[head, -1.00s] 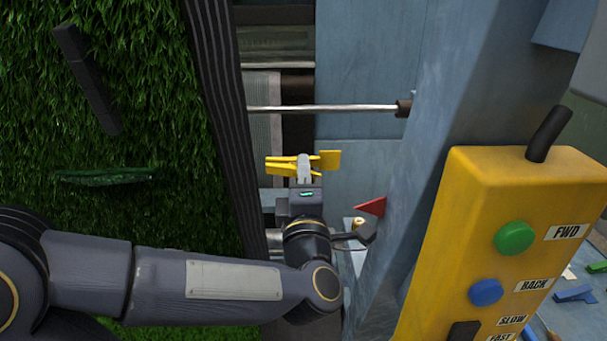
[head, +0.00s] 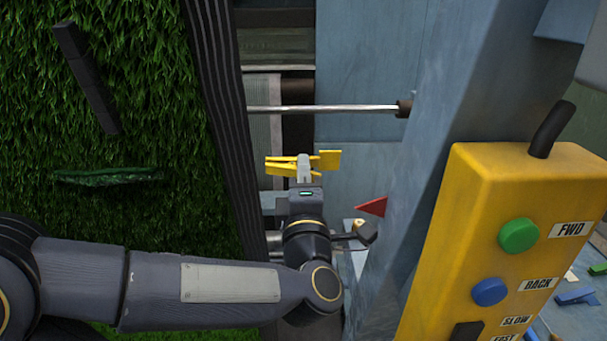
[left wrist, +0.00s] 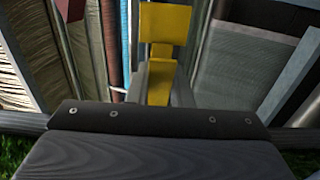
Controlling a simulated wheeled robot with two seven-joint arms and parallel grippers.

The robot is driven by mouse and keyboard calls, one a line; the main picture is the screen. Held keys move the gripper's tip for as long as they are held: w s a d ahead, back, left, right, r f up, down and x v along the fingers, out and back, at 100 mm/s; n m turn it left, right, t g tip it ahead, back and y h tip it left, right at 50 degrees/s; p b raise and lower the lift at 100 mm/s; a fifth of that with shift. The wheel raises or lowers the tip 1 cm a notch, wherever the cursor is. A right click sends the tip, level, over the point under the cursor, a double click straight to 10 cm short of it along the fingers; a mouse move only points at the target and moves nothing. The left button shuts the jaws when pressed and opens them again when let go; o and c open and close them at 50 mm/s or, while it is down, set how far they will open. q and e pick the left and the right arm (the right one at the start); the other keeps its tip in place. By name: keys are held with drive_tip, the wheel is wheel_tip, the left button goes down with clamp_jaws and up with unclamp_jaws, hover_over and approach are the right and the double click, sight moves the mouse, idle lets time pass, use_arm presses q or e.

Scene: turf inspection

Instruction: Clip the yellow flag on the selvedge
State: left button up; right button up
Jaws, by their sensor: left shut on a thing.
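The yellow flag clip (head: 288,167) is held in my left gripper (head: 304,172), which is shut on it. Its square yellow tab (head: 330,160) points right and its pronged end points left towards the selvedge. The selvedge (head: 222,110) is the dark ribbed strip along the right edge of the green turf (head: 150,200). A gap shows between the clip and the selvedge. In the left wrist view the yellow flag clip (left wrist: 164,28) stands upright between the fingers (left wrist: 158,85). My right gripper is in neither view.
A metal rod (head: 325,109) crosses from the selvedge to the blue-grey frame (head: 430,120) above the clip. A red flag (head: 372,207) is right of my gripper. A yellow control box (head: 480,240) with green and blue buttons stands at the right. A dark bar (head: 85,78) lies on the turf.

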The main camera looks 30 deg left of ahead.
sight(282, 173)
use_arm(q)
drive_tip(key=shift+s+a+b, duration=0.35)
drive_tip(key=shift+s+a, duration=0.05)
drive_tip(key=shift+a, duration=0.25)
drive_tip(key=shift+s+a+b, duration=0.35)
drive_tip(key=shift+s+a, duration=0.05)
drive_tip(key=shift+a, duration=0.2)
idle(1.4)
drive_tip(key=shift+s+a, duration=0.15)
drive_tip(key=shift+a, duration=0.15)
drive_tip(key=shift+s+a+b, duration=0.45)
drive_tip(key=shift+a+b, duration=0.05)
drive_tip(key=shift+a, duration=0.3)
idle(0.7)
drive_tip(key=shift+s, duration=0.1)
idle(1.1)
drive_tip(key=o, duration=0.9)
